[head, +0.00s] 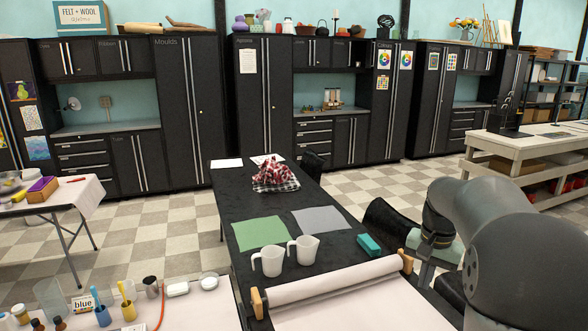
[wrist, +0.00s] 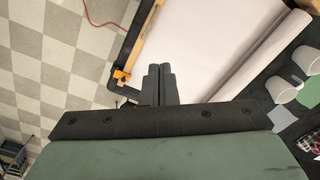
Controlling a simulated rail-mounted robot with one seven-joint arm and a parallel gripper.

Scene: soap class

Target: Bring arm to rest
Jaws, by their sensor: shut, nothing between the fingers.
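My gripper (wrist: 160,72) is shut and empty in the wrist view, its two dark fingers side by side. It is over the scene near one wooden end of the white paper roll (wrist: 255,55), with floor and table edge below; I cannot tell the height. In the head view my arm (head: 500,245) is bent at the right, beside the dark table (head: 230,183). The fingers cannot be made out there.
Two white pitchers (head: 268,261) (head: 304,249), a green sheet (head: 258,232), a grey sheet (head: 322,221), a teal block (head: 369,244) and plaid cloth (head: 275,178) lie on the dark table. A dark chair (head: 388,225) is close to my arm. Bottles and cups crowd the lower left.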

